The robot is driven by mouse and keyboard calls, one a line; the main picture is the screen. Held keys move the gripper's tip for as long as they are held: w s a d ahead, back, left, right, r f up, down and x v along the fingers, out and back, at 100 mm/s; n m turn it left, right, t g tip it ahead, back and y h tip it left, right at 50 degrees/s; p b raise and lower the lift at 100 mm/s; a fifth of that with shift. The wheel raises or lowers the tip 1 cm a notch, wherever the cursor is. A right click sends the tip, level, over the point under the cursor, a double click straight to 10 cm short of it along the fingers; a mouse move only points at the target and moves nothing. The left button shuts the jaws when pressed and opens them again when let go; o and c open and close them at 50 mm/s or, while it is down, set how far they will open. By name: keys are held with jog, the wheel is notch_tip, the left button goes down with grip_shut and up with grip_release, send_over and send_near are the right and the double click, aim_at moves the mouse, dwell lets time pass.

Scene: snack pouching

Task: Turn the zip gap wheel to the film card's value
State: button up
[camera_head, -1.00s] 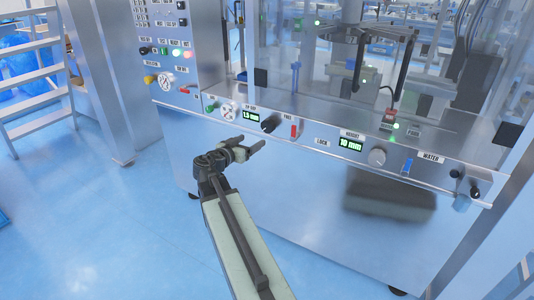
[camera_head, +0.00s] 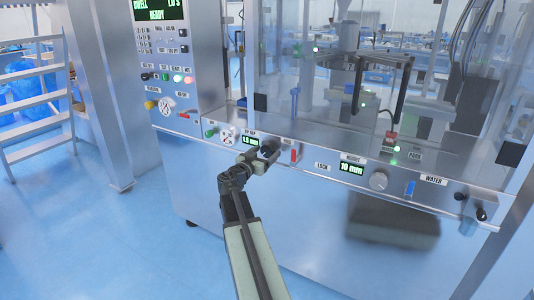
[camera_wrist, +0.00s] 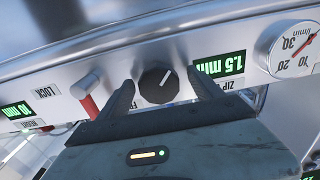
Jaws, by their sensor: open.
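The zip gap wheel is a black knob (camera_wrist: 158,84) with a white pointer line on the machine's front rail. It also shows in the head view (camera_head: 270,147), partly behind my gripper. Beside it a green display (camera_wrist: 219,65) reads 1.5 mm, also visible in the head view (camera_head: 251,141). My gripper (camera_head: 261,159) is at the wheel. In the wrist view its two open fingers (camera_wrist: 162,88) stand on either side of the wheel, with gaps showing. I cannot make out a film card.
A red lever (camera_head: 294,156) is close to the right of the wheel. Further right are a 10 mm height display (camera_head: 352,168) and a silver knob (camera_head: 379,181). A round gauge (camera_wrist: 288,46) is beside the zip display. The floor (camera_head: 110,245) at left is clear.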

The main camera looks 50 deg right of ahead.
jog(key=c, duration=1.3)
jog(key=shift+w+d+r, duration=0.1)
jog(key=shift+d, duration=0.2)
jog(key=shift+c, duration=0.2)
jog(key=shift+a, duration=0.35)
jog(key=shift+a, duration=0.1)
